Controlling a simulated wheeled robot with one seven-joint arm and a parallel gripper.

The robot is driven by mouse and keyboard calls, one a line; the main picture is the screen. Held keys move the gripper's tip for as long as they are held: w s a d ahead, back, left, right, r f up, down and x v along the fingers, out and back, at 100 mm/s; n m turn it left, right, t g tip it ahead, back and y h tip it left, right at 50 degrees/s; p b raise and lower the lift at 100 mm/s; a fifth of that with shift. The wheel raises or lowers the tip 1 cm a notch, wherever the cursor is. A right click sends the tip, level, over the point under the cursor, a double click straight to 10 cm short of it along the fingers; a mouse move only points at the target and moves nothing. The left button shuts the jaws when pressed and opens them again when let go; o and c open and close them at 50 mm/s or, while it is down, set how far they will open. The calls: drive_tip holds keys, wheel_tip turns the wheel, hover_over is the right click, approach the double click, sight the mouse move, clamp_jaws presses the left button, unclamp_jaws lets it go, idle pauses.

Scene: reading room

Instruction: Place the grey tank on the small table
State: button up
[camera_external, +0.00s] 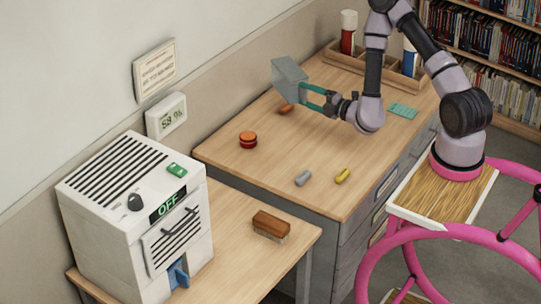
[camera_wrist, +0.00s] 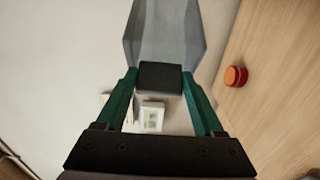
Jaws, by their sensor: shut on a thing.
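The grey tank (camera_external: 288,72) is a translucent grey box held up in the air over the far left part of the big desk, near the wall. It also fills the top middle of the wrist view (camera_wrist: 165,38). My gripper (camera_external: 312,97) is shut on it, with its green fingers on either side; they show in the wrist view (camera_wrist: 160,80) too. The tank is tilted and clear of the desk. The small table (camera_external: 238,264) is the lower wooden one at the front left, apart from the tank.
A white machine (camera_external: 125,210) reading OFF and a brown brush (camera_external: 270,224) stand on the small table. The big desk (camera_external: 250,178) bears a red round tin (camera_external: 248,139), a grey piece (camera_external: 303,178), a yellow piece (camera_external: 342,176) and a wooden organizer (camera_external: 398,80). Its front left is clear.

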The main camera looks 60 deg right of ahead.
idle(0.8)
drive_tip(key=w+a+f+n+y, duration=0.1)
drive_tip(key=a+f, duration=0.3)
drive_tip(key=a, duration=0.8)
drive_tip(key=w+a+f+y, duration=0.1)
drive_tip(key=a+f, duration=0.2)
drive_tip(key=a, duration=1)
drive_tip(key=s+a+f, duration=0.4)
drive_tip(key=a, duration=0.4)
drive_tip(key=s+a+f, duration=0.3)
drive_tip(key=s+a, duration=0.1)
drive_tip(key=a, duration=0.4)
drive_tip(key=shift+n+y, duration=0.4)
drive_tip(key=f, duration=0.6)
drive_tip(key=shift+s+a, duration=0.25)
drive_tip(key=shift+s, duration=0.1)
drive_tip(key=shift+f, duration=2.15)
